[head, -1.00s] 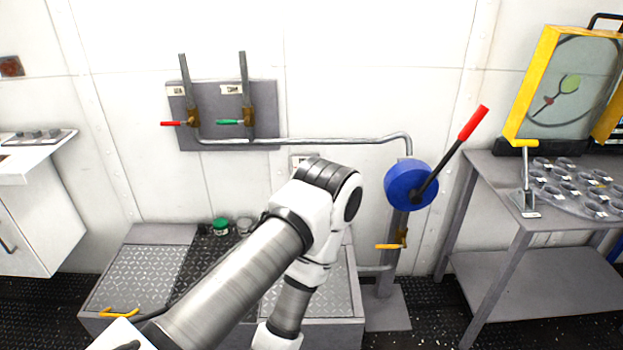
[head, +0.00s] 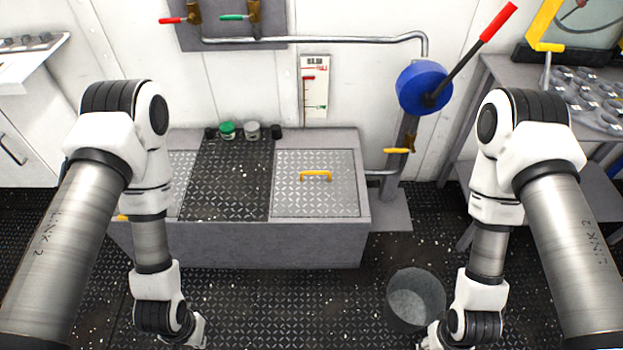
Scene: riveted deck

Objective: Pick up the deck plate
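A grey diamond-tread deck plate (head: 318,195) with a yellow handle (head: 316,175) lies flat on the right part of the low grey box. A second tread plate (head: 182,172) on the left part of the box is mostly hidden behind my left arm; a bit of yellow shows beside that arm. Between them is a dark, speckled tread area (head: 230,180). Both my arms hang down in front of the box, left and right of the right-hand plate.
Small jars, one with a green lid (head: 228,130), stand on the box's back ledge. A grey bucket (head: 414,298) is on the floor near my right arm. A blue wheel with a red-handled lever (head: 424,88) and a pipe stand behind right. A grey table (head: 500,72) is at right.

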